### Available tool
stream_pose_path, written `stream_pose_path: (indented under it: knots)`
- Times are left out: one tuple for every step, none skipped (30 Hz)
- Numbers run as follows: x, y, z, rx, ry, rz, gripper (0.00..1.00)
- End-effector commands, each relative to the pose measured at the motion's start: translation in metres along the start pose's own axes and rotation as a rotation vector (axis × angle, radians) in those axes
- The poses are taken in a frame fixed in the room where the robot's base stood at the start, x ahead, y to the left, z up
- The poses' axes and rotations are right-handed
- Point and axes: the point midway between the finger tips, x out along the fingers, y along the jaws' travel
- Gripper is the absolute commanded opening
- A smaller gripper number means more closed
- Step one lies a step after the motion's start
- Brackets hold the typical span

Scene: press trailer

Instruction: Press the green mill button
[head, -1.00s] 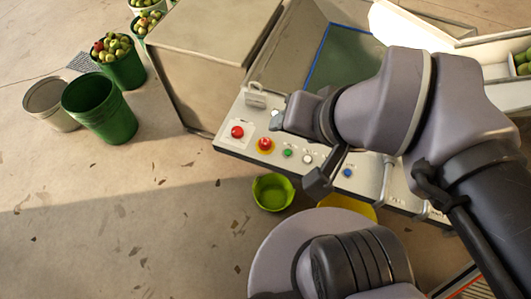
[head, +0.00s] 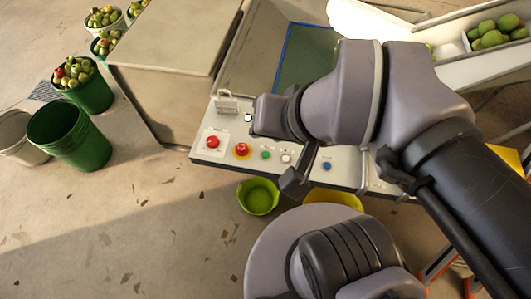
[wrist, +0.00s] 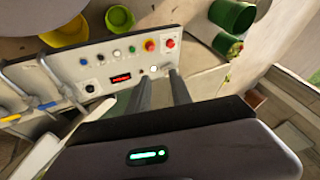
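The green button (head: 265,155) is a small round button on the pale control panel (head: 210,160), between a red mushroom button on yellow (head: 241,150) and a white button (head: 286,158). It also shows in the wrist view (wrist: 132,50), beyond and left of my fingertips. My gripper (wrist: 160,72) has two dark fingers spread apart with nothing held between them. The fingertips are over the panel's edge nearer the machine, around a white lit button (wrist: 154,69). Contact cannot be told.
The panel also carries a red button (head: 212,141), a blue button (head: 326,166), a red display (wrist: 121,78) and a padlock-shaped fitting (head: 226,102). A lime bowl (head: 258,196) stands below it. Green buckets (head: 70,135) stand left. Open floor lies in front.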

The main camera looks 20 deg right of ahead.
Motion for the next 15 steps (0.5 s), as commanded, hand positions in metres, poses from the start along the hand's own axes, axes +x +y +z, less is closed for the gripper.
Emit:
stream_pose_path:
  knots:
    - [0.0000, 0.0000, 0.0000, 0.000, 0.000, 0.000, 0.15]
    - [0.0000, 0.0000, 0.0000, 0.000, 0.000, 0.000, 0.09]
    - [0.0000, 0.0000, 0.0000, 0.000, 0.000, 0.000, 0.01]
    - [0.0000, 0.0000, 0.0000, 0.000, 0.000, 0.000, 0.00]
    - [0.0000, 0.0000, 0.0000, 0.000, 0.000, 0.000, 0.00]
    - [0.0000, 0.0000, 0.0000, 0.000, 0.000, 0.000, 0.00]
    - [0.0000, 0.0000, 0.0000, 0.000, 0.000, 0.000, 0.00]
    - [0.0000, 0.0000, 0.0000, 0.000, 0.000, 0.000, 0.00]
    - [0.0000, 0.0000, 0.0000, 0.000, 0.000, 0.000, 0.00]
    - [0.0000, 0.0000, 0.0000, 0.000, 0.000, 0.000, 0.00]
    - [0.0000, 0.0000, 0.0000, 0.000, 0.000, 0.000, 0.00]
    - [0.0000, 0.0000, 0.0000, 0.000, 0.000, 0.000, 0.00]
    - [0.0000, 0.0000, 0.0000, 0.000, 0.000, 0.000, 0.00]
    - [0.0000, 0.0000, 0.0000, 0.000, 0.000, 0.000, 0.00]
    - [0.0000, 0.0000, 0.0000, 0.000, 0.000, 0.000, 0.00]
